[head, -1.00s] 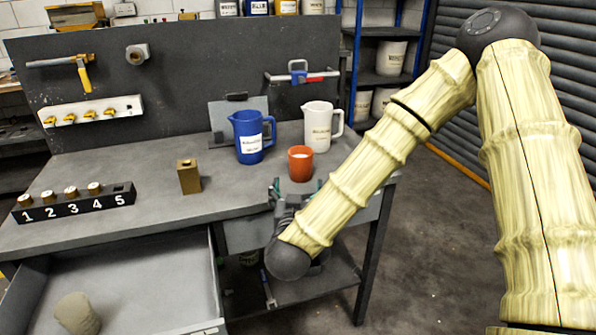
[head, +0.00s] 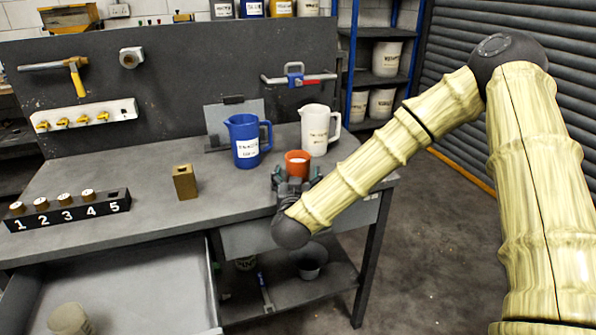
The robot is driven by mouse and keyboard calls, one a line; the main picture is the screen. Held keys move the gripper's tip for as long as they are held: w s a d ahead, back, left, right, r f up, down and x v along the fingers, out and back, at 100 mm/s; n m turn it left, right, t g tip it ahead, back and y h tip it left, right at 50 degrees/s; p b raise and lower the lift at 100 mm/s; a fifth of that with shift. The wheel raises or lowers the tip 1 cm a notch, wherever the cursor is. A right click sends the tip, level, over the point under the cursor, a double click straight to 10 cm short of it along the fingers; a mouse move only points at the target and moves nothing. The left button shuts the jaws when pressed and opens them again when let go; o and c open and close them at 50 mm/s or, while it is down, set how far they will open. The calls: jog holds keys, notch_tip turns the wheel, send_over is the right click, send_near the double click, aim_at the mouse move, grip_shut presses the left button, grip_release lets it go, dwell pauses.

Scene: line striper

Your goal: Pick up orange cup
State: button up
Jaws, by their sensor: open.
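The orange cup (head: 297,160) stands upright on the workbench (head: 235,205), in front of the blue and white jugs, with pale contents near its rim. My gripper (head: 293,179) is at the bench's front edge, just in front of the cup. Its fingers are open and reach to both sides of the cup's lower part. The gripper hides that lower part, and I cannot tell whether the fingers touch it.
A blue jug (head: 246,141) and a white jug (head: 318,130) stand close behind the cup. A brass block (head: 185,182) and a numbered rack (head: 66,212) are to the left. An open drawer (head: 130,285) juts out at the front left.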

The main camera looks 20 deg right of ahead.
jog(key=shift+x, duration=1.15)
jog(key=c, duration=1.3)
jog(key=shift+c, duration=0.2)
jog(key=shift+r, duration=0.15)
